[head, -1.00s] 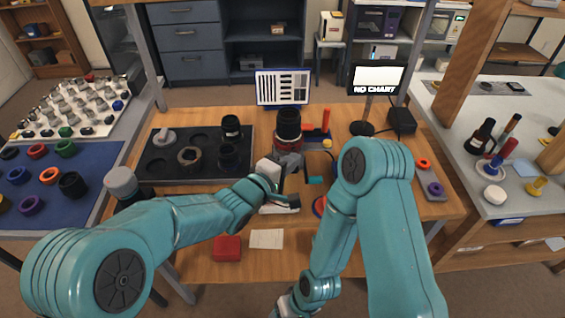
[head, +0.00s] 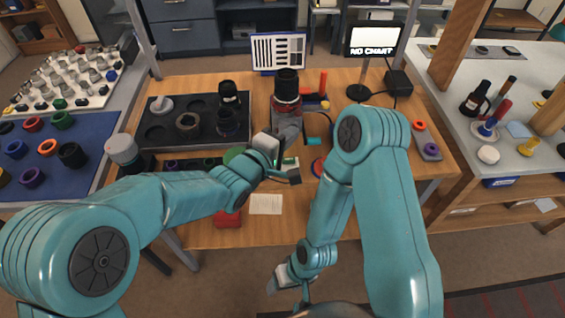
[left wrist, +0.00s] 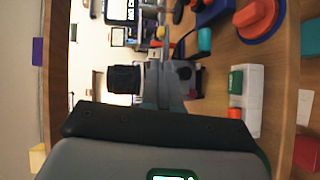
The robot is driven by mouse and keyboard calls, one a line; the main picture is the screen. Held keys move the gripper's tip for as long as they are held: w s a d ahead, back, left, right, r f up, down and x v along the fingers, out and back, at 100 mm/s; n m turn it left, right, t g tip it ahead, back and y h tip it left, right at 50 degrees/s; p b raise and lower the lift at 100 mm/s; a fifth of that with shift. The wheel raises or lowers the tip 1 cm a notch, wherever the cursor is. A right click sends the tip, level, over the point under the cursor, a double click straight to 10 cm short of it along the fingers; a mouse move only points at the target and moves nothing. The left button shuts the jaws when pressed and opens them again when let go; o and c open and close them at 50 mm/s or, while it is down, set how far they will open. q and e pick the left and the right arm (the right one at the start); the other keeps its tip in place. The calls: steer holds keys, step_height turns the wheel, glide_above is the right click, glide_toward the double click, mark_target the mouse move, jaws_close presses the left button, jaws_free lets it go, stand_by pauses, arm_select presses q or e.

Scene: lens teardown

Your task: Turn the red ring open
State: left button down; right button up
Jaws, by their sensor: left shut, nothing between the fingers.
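The red ring (head: 285,106) sits around the lower part of an upright black lens (head: 287,84). The lens stands on a grey holder (head: 284,128) near the middle of the wooden bench. My left gripper (head: 292,178) is in front of and below the holder, shut and empty, apart from the ring. In the left wrist view the lens (left wrist: 123,79) lies sideways beyond my fingers (left wrist: 163,85); the ring is not clear there. My right gripper (head: 280,284) is low, in front of the bench, small and partly hidden; its jaws cannot be made out.
A black tray (head: 160,140) with lens parts lies left of the holder. A test chart (head: 278,53) and a NO CHART screen (head: 372,39) stand behind. A red block (head: 227,218) and a white paper (head: 265,204) lie at the bench front.

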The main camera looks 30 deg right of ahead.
arm_select(q)
steer(key=s+a+r+b, duration=0.1)
steer(key=s+a, duration=0.3)
steer(key=s, duration=0.3)
steer(key=shift+a+r, duration=0.35)
steer(key=shift+r, duration=0.05)
